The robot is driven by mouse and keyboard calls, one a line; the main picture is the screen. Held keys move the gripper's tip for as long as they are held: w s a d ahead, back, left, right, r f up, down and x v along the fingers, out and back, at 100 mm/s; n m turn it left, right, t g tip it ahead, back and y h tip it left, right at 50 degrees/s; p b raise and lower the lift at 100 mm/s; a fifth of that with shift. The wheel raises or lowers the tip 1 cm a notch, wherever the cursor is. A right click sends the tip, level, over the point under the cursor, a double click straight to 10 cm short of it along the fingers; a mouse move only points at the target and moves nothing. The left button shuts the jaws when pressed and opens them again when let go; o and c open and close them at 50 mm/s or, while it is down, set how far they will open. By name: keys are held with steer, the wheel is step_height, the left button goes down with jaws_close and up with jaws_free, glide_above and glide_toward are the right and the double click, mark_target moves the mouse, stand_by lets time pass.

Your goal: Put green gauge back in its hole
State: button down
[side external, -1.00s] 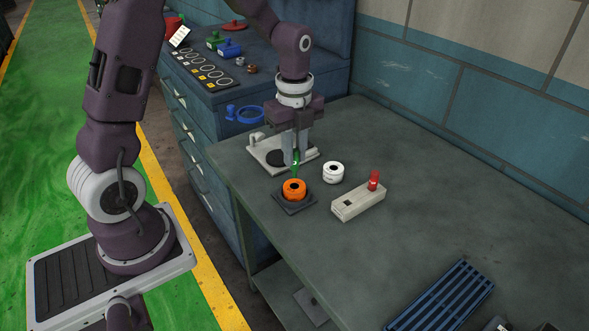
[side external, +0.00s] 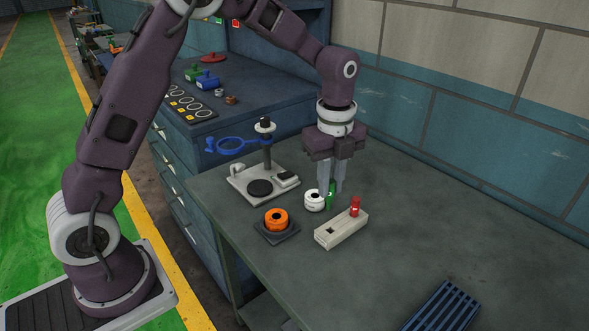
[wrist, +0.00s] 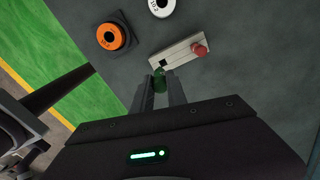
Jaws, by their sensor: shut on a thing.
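My gripper (side external: 332,190) is shut on the green gauge (side external: 331,197), which hangs upright between the fingertips. The green gauge also shows in the wrist view (wrist: 159,82). The beige gauge block (side external: 341,230) lies on the bench in front of it. The red gauge (side external: 355,207) stands in the block's right end. A dark square hole (wrist: 163,63) shows empty at the other end. In the wrist view the green gauge appears just below this hole, apart from it. The gauge's lower end is partly hidden in the side view.
A white ring (side external: 314,201) sits left of the gripper, close to it. An orange ring (side external: 276,219) sits on a dark square base. A blue slatted rack (side external: 441,306) lies at front right. The right bench is clear.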

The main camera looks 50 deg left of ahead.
steer(key=shift+w+d+f, duration=0.2)
steer(key=shift+d+f, duration=0.05)
steer(key=shift+d, duration=0.2)
steer(key=shift+f, duration=1.55)
steer(key=shift+f, duration=2.5)
stand_by(1.9)
steer(key=c, duration=1.3)
jaws_free()
steer(key=shift+o, duration=0.2)
step_height(320, 180, up, 7)
steer(key=shift+r, duration=0.1)
